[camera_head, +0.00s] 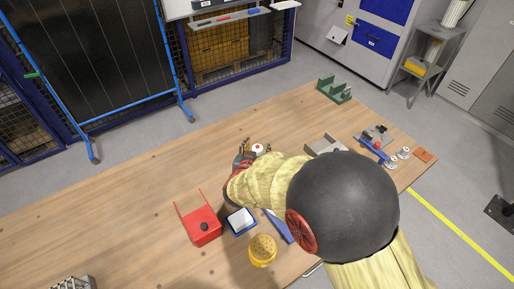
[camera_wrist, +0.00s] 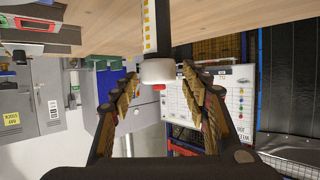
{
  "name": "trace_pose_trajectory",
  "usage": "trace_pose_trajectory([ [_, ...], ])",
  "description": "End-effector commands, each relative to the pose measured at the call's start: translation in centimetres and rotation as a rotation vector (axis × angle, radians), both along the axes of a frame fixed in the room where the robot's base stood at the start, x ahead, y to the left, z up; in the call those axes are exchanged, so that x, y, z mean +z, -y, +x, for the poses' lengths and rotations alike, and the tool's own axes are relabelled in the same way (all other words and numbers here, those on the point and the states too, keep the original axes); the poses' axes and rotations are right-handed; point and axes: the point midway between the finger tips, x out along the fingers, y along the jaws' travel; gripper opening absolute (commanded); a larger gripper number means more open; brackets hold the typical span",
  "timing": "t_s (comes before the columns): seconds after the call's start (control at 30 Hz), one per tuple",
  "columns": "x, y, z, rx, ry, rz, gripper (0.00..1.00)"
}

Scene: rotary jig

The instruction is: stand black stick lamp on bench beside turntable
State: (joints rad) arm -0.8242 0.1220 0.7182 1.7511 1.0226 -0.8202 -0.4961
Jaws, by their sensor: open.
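A dark stick with a row of yellow marks (camera_wrist: 163,28) and a white, red-tipped head (camera_wrist: 157,72) shows in the wrist view; it seems to be the stick lamp. It runs from the bench (camera_wrist: 225,18) at the top of this upside-down picture. Its white head also shows in the head view (camera_head: 258,148), at the bench's middle. My gripper (camera_wrist: 160,78) is open, its fingers on either side of the white head with gaps visible. In the head view my gripper (camera_head: 245,154) is partly hidden by my arm. I cannot tell which item is the turntable.
A green rack (camera_head: 334,90) and a blue bar device (camera_head: 371,150) are toward the right. The bench's left half is mostly clear.

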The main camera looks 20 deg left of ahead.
Motion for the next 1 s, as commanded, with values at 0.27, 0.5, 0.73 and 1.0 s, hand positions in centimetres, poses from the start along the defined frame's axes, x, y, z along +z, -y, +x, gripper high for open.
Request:
trace_pose_trajectory([
  [0.27, 2.2, 0.2, -4.7, 0.006, 0.0, -0.001, 0.46],
  [0.5, 3.8, 0.6, -8.8, 0.004, 0.0, 0.0, 0.46],
  [0.73, 4.5, 0.8, -10.7, 0.002, 0.0, 0.0, 0.46],
  [1.0, 4.5, 0.9, -10.9, 0.001, -0.001, 0.0, 0.46],
])
